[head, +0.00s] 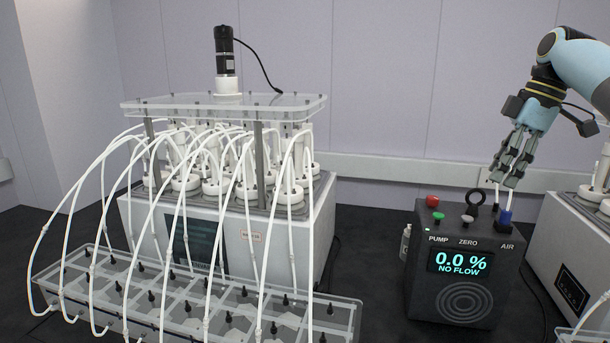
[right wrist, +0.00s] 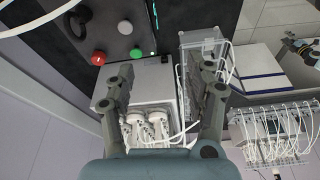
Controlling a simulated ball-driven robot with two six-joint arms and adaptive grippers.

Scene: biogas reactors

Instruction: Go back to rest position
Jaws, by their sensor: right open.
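My right gripper (head: 514,160) hangs fingers-down above the black gas analyser box (head: 462,262) at the right of the head view. In the right wrist view its two fingers (right wrist: 165,95) stand apart with nothing between them. The box has a red button (head: 433,201), a green button (head: 438,216), a black ring and a blue fitting (head: 505,216) on its top. Its display reads 0.0 % and NO FLOW. The red button (right wrist: 98,58) and green button (right wrist: 136,53) also show in the right wrist view. My left gripper is not seen.
A reactor unit (head: 225,245) with several white tubes stands at the left, with a clear valve tray (head: 330,318) in front. Another grey unit (head: 560,262) stands at the right edge, close to the box. Dark bench top (head: 372,270) is free between the reactor unit and the box.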

